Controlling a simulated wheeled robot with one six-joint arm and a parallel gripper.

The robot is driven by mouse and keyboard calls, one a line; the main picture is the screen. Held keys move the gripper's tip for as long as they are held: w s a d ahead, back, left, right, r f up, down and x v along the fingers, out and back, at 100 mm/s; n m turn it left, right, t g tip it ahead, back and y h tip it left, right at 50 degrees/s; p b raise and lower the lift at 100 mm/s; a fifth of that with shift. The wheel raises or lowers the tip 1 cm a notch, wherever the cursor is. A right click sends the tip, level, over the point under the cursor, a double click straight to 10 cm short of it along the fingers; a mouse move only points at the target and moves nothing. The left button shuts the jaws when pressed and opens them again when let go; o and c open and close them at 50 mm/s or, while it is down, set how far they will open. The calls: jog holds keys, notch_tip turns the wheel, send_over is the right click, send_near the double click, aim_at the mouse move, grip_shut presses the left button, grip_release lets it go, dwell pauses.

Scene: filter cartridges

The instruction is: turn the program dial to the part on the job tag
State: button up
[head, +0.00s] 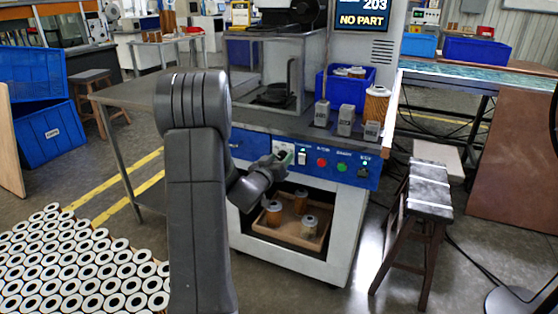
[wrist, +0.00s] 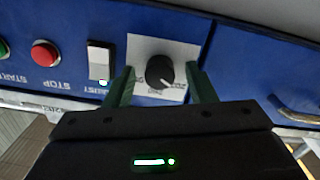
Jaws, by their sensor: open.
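The program dial (wrist: 159,71) is a round black knob on a white square plate on the blue panel, in the wrist view. A small pale mark shows near its lower edge; the print around it is too blurred to read. My gripper (wrist: 162,86) is open, with one green finger on each side of the dial and visible gaps between. In the head view my gripper (head: 284,158) is at the panel's left part and hides the dial. The screen (head: 362,15) reads "203" and "NO PART". I cannot make out a job tag.
A white rocker switch (wrist: 100,60) and a red stop button (wrist: 45,53) sit beside the dial. Above the panel stand a blue bin (head: 345,90) and several grey blocks. Below is a tray (head: 290,232) of cartridges. A stool (head: 428,190) stands at right.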

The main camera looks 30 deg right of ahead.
jog(key=c, duration=1)
jog(key=shift+o, duration=0.2)
jog(key=shift+f+m+b, duration=0.1)
jog(key=shift+m+b, duration=0.3)
jog(key=m+b, duration=0.4)
jog(key=shift+m, duration=0.3)
jog(key=m+b, duration=0.4)
jog(key=m, duration=0.2)
jog(key=shift+m+b, duration=0.3)
jog(key=o, duration=1)
jog(key=shift+c, duration=0.2)
